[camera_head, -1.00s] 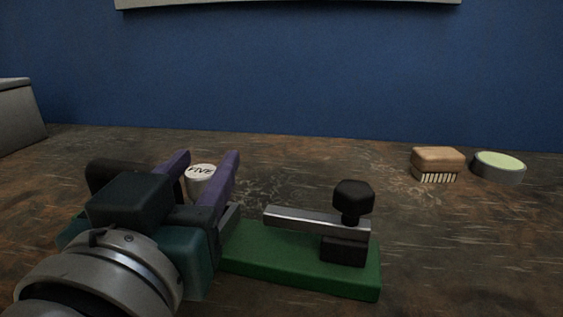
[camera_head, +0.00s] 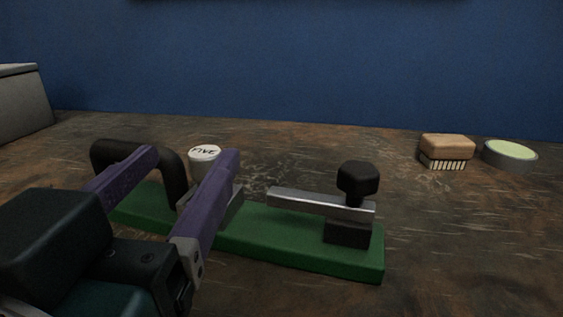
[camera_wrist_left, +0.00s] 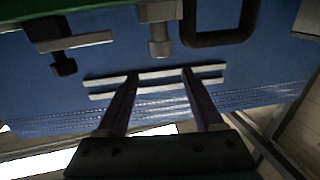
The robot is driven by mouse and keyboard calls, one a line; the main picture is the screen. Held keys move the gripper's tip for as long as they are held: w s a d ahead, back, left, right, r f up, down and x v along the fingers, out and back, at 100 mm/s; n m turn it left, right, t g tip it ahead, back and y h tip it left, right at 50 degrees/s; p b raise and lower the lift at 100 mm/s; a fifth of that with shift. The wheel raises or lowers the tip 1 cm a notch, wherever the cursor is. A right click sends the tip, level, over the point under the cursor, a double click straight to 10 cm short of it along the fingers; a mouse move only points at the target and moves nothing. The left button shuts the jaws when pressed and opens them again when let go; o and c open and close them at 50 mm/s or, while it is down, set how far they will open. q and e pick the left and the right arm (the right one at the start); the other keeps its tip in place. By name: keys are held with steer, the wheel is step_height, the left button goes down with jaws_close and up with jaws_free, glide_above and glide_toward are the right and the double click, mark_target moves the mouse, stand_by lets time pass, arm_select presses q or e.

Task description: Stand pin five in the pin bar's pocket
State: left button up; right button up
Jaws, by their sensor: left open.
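Pin five (camera_head: 205,153), a pale round cap marked FIVE on a grey body, stands upright in the head view. It shows beyond and between my left fingers; its lower end is hidden. The green bar (camera_head: 300,253) lies on the table and carries a black loop handle (camera_head: 172,172) and a metal clamp arm (camera_head: 305,200) with a black knob (camera_head: 357,180). My left gripper (camera_head: 190,156) is open and empty, its purple fingers on the near side of the pin. In the left wrist view a stepped grey cylinder (camera_wrist_left: 158,40) lies beyond the fingertips (camera_wrist_left: 158,76). My right gripper is out of view.
A wooden brush (camera_head: 447,147) and a round green-topped tin (camera_head: 510,153) sit at the far right. A grey box (camera_head: 20,105) stands at the left edge. The blue wall closes the back. The table right of the bar is clear.

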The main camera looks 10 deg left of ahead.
arm_select(q)
steer(key=s, duration=0.1)
steer(key=s+b, duration=0.1)
steer(key=s, duration=0.1)
steer(key=s+b, duration=0.1)
steer(key=shift+s+d+f, duration=0.2)
steer(key=shift+s+f, duration=0.05)
steer(key=shift+s+r+b, duration=0.3)
steer(key=shift+s+b, duration=0.15)
steer(key=shift+s, duration=0.2)
